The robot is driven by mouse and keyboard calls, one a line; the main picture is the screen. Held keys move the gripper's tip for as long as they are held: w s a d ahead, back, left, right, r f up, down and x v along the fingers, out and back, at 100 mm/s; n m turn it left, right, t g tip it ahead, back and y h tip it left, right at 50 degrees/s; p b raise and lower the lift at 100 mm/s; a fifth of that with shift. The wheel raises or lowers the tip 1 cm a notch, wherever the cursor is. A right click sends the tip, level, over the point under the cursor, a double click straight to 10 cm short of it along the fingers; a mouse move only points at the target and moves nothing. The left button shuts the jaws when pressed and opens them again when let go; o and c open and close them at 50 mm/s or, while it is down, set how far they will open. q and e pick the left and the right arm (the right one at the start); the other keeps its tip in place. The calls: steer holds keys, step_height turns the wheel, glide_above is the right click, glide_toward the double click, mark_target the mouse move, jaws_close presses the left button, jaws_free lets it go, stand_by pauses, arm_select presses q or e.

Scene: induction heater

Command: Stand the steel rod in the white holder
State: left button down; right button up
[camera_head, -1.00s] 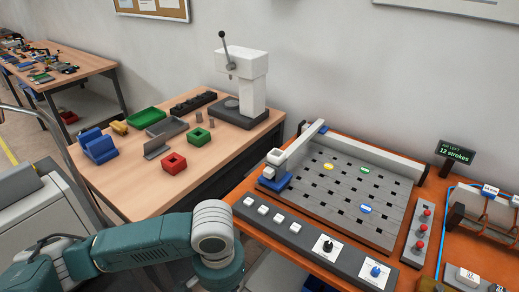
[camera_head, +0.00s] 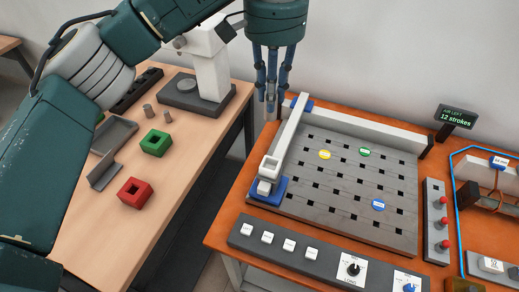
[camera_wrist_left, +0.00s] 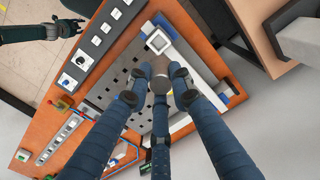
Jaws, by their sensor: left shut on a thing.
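The white holder (camera_head: 269,165) is a square open socket at the near end of the white rail. It also shows in the left wrist view (camera_wrist_left: 159,42), apart from the rod. My right gripper (camera_wrist_left: 68,29) shows small at the wrist view's upper left; its fingers are unclear.
The slotted grey plate (camera_head: 345,217) carries yellow, green and blue discs. A button panel (camera_head: 310,249) lies in front and red-knobbed controls (camera_head: 437,235) stand right. The wooden table (camera_head: 165,205) holds red and green blocks, two grey cylinders and a white press (camera_head: 210,65).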

mark_target(274, 120)
arm_select(q)
steer(key=shift+w+d+r, duration=0.15)
steer(key=shift+r, duration=0.4)
steer(key=shift+d+f, duration=0.1)
steer(key=shift+f, duration=0.2)
steer(key=f, duration=0.4)
steer(key=s+f+p, duration=0.1)
steer(key=shift+d+f, duration=0.15)
steer(key=shift+f, duration=0.25)
steer(key=f+p, duration=0.3)
steer(key=f, duration=0.9)
steer(key=shift+w+f, duration=0.15)
steer(key=shift+w, duration=0.05)
steer(key=shift+f, duration=0.35)
arm_select(e)
steer(key=r, duration=0.4)
steer(key=shift+w+a, duration=0.15)
steer(key=shift+a, duration=0.1)
